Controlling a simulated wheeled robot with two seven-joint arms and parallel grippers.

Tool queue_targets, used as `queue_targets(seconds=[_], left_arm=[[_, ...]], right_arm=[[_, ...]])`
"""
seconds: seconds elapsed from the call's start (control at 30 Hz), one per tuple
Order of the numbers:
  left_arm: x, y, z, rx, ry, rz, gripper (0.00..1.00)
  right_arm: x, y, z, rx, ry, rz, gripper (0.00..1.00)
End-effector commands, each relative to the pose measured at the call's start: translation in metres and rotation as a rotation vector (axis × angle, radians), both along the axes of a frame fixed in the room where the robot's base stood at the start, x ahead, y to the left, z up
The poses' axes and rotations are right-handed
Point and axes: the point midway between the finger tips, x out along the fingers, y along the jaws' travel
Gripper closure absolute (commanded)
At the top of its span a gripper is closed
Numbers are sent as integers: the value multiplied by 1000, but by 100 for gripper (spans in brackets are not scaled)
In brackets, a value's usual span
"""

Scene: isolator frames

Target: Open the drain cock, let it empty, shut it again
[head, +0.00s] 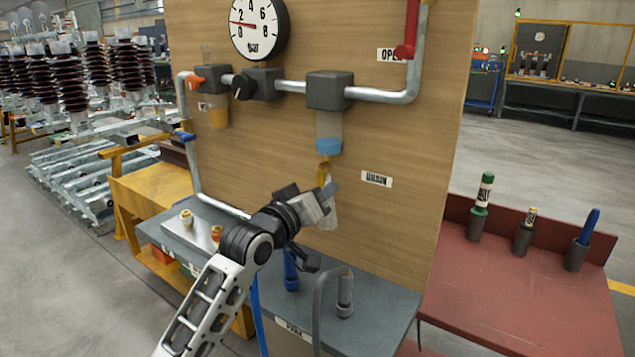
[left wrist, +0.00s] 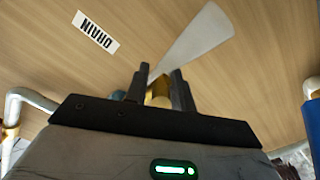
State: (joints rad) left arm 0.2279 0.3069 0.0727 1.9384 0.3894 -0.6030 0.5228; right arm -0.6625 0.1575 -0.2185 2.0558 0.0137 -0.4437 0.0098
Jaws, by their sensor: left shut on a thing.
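The clear bowl (head: 328,128) hangs under a grey block on the pipe, with blue liquid (head: 328,147) in its lower part. The brass drain cock (head: 323,172) sits below the bowl, beside the DRAIN label (head: 376,179). My left gripper (head: 325,190) is shut on the cock and hides much of it. In the left wrist view, brass (left wrist: 160,95) shows between the two dark fingers (left wrist: 158,86). A pale widening cone (left wrist: 200,42), like a spray, comes from the cock; it also shows below the gripper in the head view (head: 329,218). My right gripper is out of view.
A pressure gauge (head: 259,26), black knob (head: 243,87), orange-handled valve (head: 196,83) and red handle (head: 404,51) sit on the wooden panel (head: 290,165). Fittings stand on the grey bench (head: 375,305) below. A red table (head: 510,285) holds markers in cups.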

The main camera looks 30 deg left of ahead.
Motion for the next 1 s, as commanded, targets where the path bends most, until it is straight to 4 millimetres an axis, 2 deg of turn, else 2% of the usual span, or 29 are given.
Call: queue_targets(seconds=[0.03, 0.6, 0.63, 0.67, 1.0], left_arm=[[0, 3, 8, -15, -14, 7, 98], [0, 2, 7, -46, -15, 7, 98], [0, 2, 7, -46, -15, 7, 72], [0, 2, 7, -46, -15, 7, 64], [-2, 0, 2, -43, -4, 4, 62]], right_arm=[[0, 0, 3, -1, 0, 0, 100], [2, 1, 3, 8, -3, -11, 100], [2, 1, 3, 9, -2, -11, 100], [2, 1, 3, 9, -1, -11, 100], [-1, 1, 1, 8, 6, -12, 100]])
